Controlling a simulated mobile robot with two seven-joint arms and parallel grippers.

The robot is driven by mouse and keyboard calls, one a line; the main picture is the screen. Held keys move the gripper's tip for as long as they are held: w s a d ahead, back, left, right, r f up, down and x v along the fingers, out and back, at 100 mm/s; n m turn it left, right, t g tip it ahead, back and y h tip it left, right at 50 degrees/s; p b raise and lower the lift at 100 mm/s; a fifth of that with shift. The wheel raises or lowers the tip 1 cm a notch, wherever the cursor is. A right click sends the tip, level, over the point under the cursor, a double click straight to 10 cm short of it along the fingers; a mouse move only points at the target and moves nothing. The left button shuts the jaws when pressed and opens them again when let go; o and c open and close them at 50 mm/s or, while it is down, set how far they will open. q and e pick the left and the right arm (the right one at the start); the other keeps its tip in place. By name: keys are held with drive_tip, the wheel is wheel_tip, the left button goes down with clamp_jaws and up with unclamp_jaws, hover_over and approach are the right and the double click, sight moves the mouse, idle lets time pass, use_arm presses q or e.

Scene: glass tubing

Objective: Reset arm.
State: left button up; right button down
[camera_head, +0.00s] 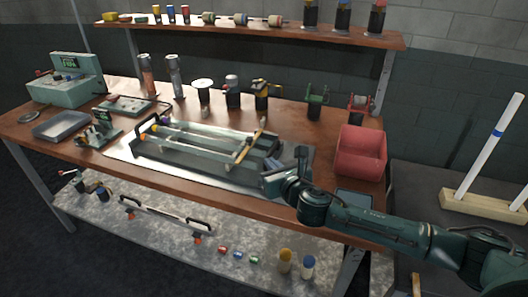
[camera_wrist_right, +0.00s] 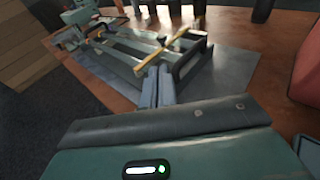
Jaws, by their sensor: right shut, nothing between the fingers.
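My right gripper (camera_head: 300,157) reaches in from the right over the front right part of the workbench. Its two fingers (camera_wrist_right: 157,88) are together and hold nothing. In the head view it is by the right end of a green metal frame (camera_head: 190,152) that lies on a grey metal sheet on the bench. In the wrist view the frame (camera_wrist_right: 125,52) lies just beyond the fingertips. I cannot tell whether the fingers touch it. A thin yellowish rod (camera_head: 248,143) lies across the frame's right part. My left gripper is not in view.
A red bin (camera_head: 360,153) stands at the right of the bench (camera_head: 215,193), close to my right arm. Burners and bottles line the back, below a shelf (camera_head: 260,33) with more items. A green box (camera_head: 64,88) stands at the left. A wooden rack (camera_head: 485,205) with white tubes is at far right.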

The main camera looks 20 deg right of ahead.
drive_tip(key=s+a+f+m+g+y, duration=0.1)
drive_tip(key=s+a+f+m+g, duration=0.1)
drive_tip(key=s+a+f+m, duration=0.35)
drive_tip(key=s+a+f+m+g+y, duration=0.1)
drive_tip(key=s+a+f+m, duration=0.1)
drive_tip(key=s+f+m, duration=0.75)
drive_tip(key=s+d+f+m+g, duration=0.1)
drive_tip(key=s+d+f+m, duration=0.1)
drive_tip(key=s+m, duration=0.5)
drive_tip(key=s+d+f+m+g+h, duration=0.1)
drive_tip(key=s+d+f+m, duration=0.1)
drive_tip(key=s+m, duration=0.5)
drive_tip(key=d+m, duration=0.1)
drive_tip(key=m, duration=0.5)
drive_tip(key=shift+d+f, duration=0.3)
drive_tip(key=shift+f, duration=0.1)
